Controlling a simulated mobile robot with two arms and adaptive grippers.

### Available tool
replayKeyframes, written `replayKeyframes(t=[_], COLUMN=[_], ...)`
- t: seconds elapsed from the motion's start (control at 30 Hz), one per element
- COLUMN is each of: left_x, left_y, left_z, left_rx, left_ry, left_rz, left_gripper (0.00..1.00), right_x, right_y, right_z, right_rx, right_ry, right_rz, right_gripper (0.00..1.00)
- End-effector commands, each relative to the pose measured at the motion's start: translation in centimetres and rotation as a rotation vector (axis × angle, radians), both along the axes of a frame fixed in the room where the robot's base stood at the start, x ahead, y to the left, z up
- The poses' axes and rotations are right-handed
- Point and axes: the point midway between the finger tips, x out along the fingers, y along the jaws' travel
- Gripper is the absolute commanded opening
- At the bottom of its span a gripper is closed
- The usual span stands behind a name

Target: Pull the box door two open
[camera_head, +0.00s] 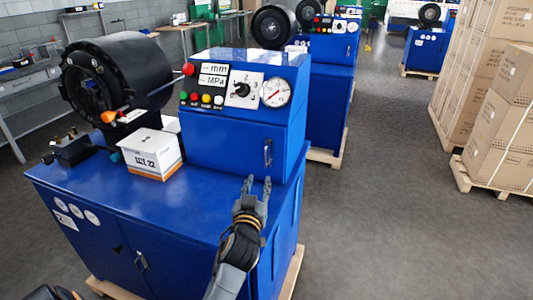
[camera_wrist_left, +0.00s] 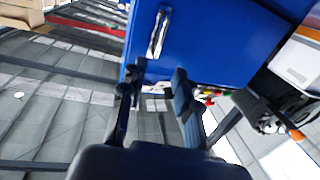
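The blue control box (camera_head: 225,144) stands on the blue machine cabinet. Its front door carries a metal handle (camera_head: 268,152) near the right edge, and the door looks shut. My left gripper (camera_head: 257,182) is in front of the door, just below the handle, with its two fingers apart and nothing between them. In the left wrist view the gripper (camera_wrist_left: 152,88) is also open. The handle (camera_wrist_left: 159,33) lies ahead of the fingertips, between their lines and apart from them. My right gripper is not in view.
A white carton (camera_head: 152,153) sits on the cabinet top (camera_head: 110,197) left of the control box. A black crimper head (camera_head: 117,75) rises behind it. Stacked brown cartons (camera_head: 501,120) stand on pallets at the right. The grey floor (camera_head: 390,200) between is clear.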

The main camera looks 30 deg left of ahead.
Motion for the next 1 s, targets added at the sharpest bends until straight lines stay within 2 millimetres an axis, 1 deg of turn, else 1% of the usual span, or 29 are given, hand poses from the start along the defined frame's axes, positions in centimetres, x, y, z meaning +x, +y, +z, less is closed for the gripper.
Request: replayKeyframes(t=[0.07,0.17,0.2,0.3,0.37,0.47,0.6,0.73,0.83,1.0], left_x=[1.0,2.7,3.5,5.5,6.6,8.3,10.2,11.3,11.7,11.9], left_y=[0.5,1.3,1.6,2.5,3.0,3.8,4.7,5.2,5.5,5.5], left_z=[0.2,0.3,0.3,0.2,0.2,0.1,0.0,0.0,-0.1,-0.1], left_rx=[0.003,0.002,0.003,0.002,0.002,0.001,0.001,0.001,0.000,0.000], left_ry=[0.001,0.000,0.000,0.002,0.001,0.002,0.003,0.003,0.003,0.002], left_rz=[0.000,0.000,-0.001,0.000,0.000,0.000,0.001,0.000,0.000,0.000], left_gripper=[0.32,0.32,0.32,0.32,0.32,0.32,0.32,0.32,0.32,0.32], right_x=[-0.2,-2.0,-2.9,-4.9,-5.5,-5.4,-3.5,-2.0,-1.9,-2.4], right_y=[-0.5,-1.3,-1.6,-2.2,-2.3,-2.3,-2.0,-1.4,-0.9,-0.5], right_z=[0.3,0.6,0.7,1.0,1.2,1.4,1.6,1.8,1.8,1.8], right_rx=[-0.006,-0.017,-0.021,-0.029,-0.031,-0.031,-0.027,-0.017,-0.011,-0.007], right_ry=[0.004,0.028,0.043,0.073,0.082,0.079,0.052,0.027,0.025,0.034], right_rz=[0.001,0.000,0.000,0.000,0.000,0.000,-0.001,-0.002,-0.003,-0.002], right_gripper=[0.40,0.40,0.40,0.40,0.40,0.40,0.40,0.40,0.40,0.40])
